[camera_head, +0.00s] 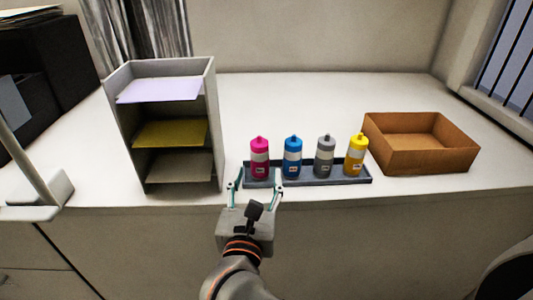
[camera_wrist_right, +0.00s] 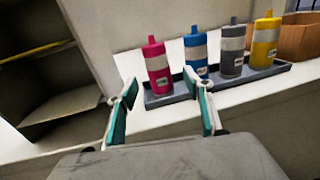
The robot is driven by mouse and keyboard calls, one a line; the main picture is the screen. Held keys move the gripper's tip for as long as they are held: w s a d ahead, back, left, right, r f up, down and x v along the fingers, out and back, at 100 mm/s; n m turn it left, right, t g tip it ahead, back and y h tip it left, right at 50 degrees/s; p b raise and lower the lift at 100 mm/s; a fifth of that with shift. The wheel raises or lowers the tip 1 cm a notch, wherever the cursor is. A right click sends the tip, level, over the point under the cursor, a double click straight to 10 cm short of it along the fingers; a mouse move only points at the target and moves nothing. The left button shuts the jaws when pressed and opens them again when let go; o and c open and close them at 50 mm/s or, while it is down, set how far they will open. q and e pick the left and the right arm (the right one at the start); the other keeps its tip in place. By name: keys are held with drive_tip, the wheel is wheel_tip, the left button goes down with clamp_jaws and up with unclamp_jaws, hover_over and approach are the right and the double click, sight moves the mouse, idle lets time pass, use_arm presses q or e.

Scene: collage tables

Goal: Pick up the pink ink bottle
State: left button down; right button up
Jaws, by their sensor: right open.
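The pink ink bottle (camera_head: 260,158) stands upright at the left end of a dark grey tray (camera_head: 318,182) on the white table. It also shows in the right wrist view (camera_wrist_right: 157,68), beyond my fingertips and roughly between them. My right gripper (camera_head: 256,186) is open and empty at the table's front edge, just in front of the pink bottle. Its two fingers, with green inner pads, point toward the bottle and show in the right wrist view (camera_wrist_right: 165,98). My left gripper is not in view.
A blue bottle (camera_head: 292,158), a grey bottle (camera_head: 325,157) and a yellow bottle (camera_head: 356,156) stand in the same tray, to the right. A shelf unit (camera_head: 112,100) with coloured sheets stands left. A brown open box (camera_head: 425,160) sits right. The table behind the tray is clear.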

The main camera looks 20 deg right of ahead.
sight(258, 165)
drive_tip(key=shift+w+d, duration=0.15)
drive_tip(key=shift+w, duration=0.2)
drive_tip(key=x, duration=0.2)
drive_tip(key=shift+w+d+f, duration=0.1)
drive_tip(key=shift+w+f, duration=0.05)
drive_tip(key=shift+w, duration=0.15)
drive_tip(key=b+x, duration=0.1)
drive_tip(key=x, duration=0.2)
drive_tip(key=shift+w+f, duration=0.2)
drive_tip(key=shift+w, duration=0.1)
drive_tip(key=shift+w+d, duration=0.15)
drive_tip(key=shift+w, duration=0.2)
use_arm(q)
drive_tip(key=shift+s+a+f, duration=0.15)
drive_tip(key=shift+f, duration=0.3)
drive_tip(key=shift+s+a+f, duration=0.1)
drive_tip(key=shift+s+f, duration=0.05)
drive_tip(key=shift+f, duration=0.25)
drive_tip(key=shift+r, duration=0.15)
use_arm(e)
drive_tip(key=c, duration=1.3)
